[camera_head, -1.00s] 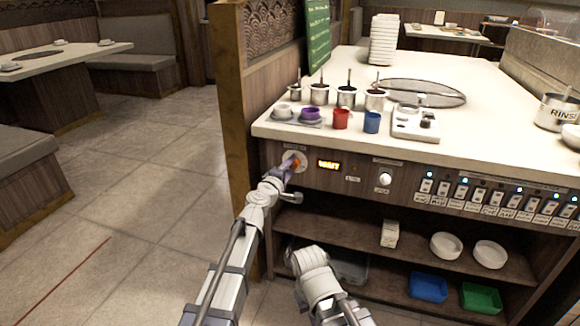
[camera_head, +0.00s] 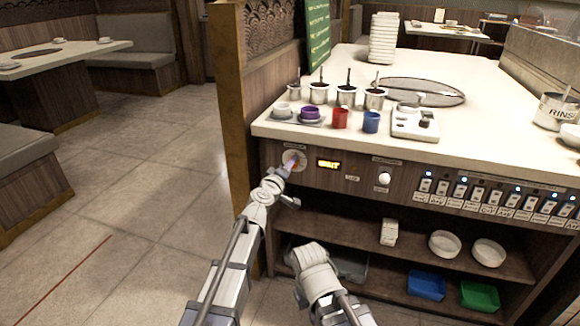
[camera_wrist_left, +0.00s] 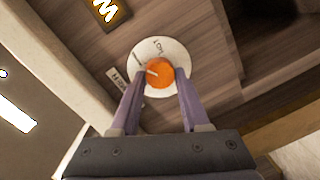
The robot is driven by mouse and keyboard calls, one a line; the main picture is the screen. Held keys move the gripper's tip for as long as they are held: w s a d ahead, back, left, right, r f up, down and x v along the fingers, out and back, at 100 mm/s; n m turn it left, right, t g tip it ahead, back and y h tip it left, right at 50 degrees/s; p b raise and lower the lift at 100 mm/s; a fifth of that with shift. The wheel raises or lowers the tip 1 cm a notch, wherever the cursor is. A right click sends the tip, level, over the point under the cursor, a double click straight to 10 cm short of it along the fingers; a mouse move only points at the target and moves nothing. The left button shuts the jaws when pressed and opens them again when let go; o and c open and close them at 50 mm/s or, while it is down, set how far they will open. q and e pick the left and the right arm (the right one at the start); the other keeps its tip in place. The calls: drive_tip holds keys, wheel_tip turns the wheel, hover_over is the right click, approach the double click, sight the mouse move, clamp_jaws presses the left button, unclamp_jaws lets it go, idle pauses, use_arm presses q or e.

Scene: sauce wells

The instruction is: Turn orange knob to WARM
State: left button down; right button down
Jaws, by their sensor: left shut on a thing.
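The orange knob (camera_wrist_left: 160,73) sits on a round white dial plate (camera_wrist_left: 176,52) on the wooden counter front. In the wrist view, its pale pointer mark faces the left side of the picture. Small dial labels surround it, too blurred to read surely. My left gripper (camera_wrist_left: 159,84) has its purple fingers on either side of the knob, shut on it. In the head view, the left gripper (camera_head: 291,165) reaches the dial plate (camera_head: 301,157) and mostly hides the knob. My right arm shows low in the middle; its gripper cannot be made out.
A lit orange display (camera_head: 329,164) is right of the dial; the wrist view shows a glowing M. A white knob (camera_head: 384,178) and several switches continue along the panel. Red (camera_head: 340,118) and blue (camera_head: 371,122) cups stand above, near the counter edge. Open shelves lie below.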

use_arm(q)
drive_tip(key=shift+c, duration=1.9)
unclamp_jaws()
drive_tip(key=shift+s, duration=0.1)
drive_tip(key=v, duration=0.7)
drive_tip(key=shift+s+a+p, duration=0.15)
drive_tip(key=shift+s+p, duration=0.15)
drive_tip(key=shift+p, duration=0.05)
